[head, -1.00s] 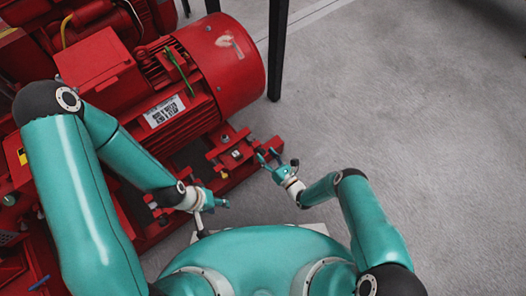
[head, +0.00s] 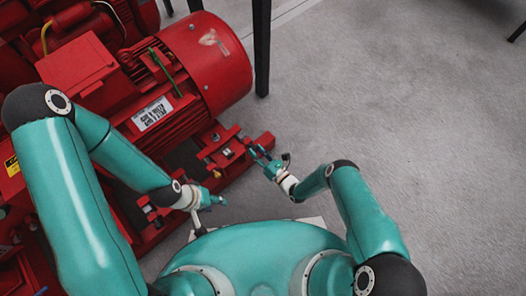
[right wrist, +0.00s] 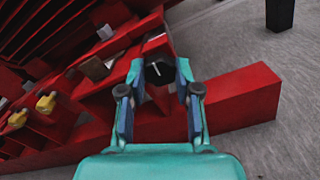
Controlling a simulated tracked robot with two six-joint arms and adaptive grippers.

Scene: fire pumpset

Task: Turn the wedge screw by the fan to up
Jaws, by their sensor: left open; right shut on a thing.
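The wedge screw (right wrist: 158,73) shows in the right wrist view as a dark head with a pale line, between the fingertips of my right gripper (head: 260,155). The pale line runs nearly upright in that view, leaning slightly left at the top. My right gripper is shut on the screw, at the red base rail below the fan end of the red motor (head: 215,60). In the head view the fingers are too small to show the screw clearly. My left gripper (head: 217,187) is open and empty beside the pump base, to the left.
A red base rail (right wrist: 240,97) runs beside and behind the right gripper's fingers. Yellow-capped fittings (right wrist: 45,103) stand at left in the wrist view. A black post (head: 262,50) stands behind the motor. Grey floor (head: 400,110) on the right is clear.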

